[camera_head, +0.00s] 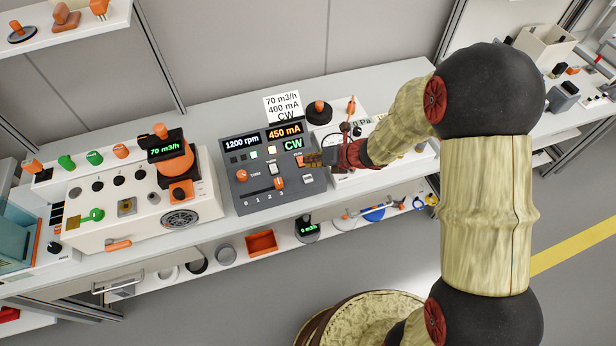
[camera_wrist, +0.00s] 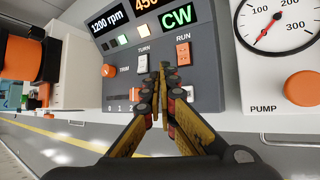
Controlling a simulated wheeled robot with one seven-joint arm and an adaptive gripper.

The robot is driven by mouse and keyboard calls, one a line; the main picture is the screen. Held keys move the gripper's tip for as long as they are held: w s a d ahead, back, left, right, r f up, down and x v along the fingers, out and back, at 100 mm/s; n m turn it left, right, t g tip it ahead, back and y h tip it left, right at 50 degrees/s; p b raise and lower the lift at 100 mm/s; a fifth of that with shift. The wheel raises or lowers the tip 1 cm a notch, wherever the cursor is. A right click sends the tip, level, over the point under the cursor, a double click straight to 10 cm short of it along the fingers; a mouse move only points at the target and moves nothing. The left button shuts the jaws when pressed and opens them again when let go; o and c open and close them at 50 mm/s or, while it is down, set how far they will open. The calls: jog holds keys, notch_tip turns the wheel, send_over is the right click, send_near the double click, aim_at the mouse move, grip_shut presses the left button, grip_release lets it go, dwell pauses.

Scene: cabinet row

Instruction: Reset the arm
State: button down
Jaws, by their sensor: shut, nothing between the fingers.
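My gripper (camera_head: 314,160) is at the right side of the dark grey control panel (camera_head: 240,193) in the head view. In the wrist view my gripper (camera_wrist: 164,72) is shut and empty, its fingertips together in front of the panel (camera_wrist: 205,75), below the TURN and RUN labels. The orange RUN switch (camera_wrist: 183,54) shows just right of and above the fingertips. I cannot tell whether the fingertips touch the panel. The panel's displays read 1200 rpm, 450 mA and CW. My arm (camera_head: 485,210) reaches in from the right.
A sign (camera_head: 284,106) reading 70 m3/h, 400 mA, CW stands behind the panel. A white unit with an orange device (camera_head: 172,165) reading 70 m3/h stands left. A gauge (camera_wrist: 279,22) and orange PUMP knob (camera_wrist: 301,88) are close at right. A lower shelf holds an orange tray (camera_head: 261,243).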

dwell(0.6)
jog(key=shift+s+a+n, duration=0.2)
jog(key=shift+n, duration=0.8)
jog(key=s+r+n+g, duration=0.3)
jog(key=s+n, duration=0.5)
jog(key=n, duration=0.2)
jog(key=s+r+n+g, duration=0.2)
jog(key=s+r+n, duration=0.1)
jog(key=s+n, duration=0.55)
jog(key=s+d+r+n+t+h, duration=0.2)
jog(key=s+d+r+n, duration=0.3)
jog(key=r, duration=0.5)
jog(key=s+d+r+n+t+h, duration=0.3)
jog(key=s+d+r+n+h, duration=0.2)
jog(key=d+r+n, duration=0.4)
notch_tip(320, 180, up, 3)
jog(key=shift+s+d+f, duration=0.2)
jog(key=shift+s+d, duration=0.5)
jog(key=shift+d, duration=0.4)
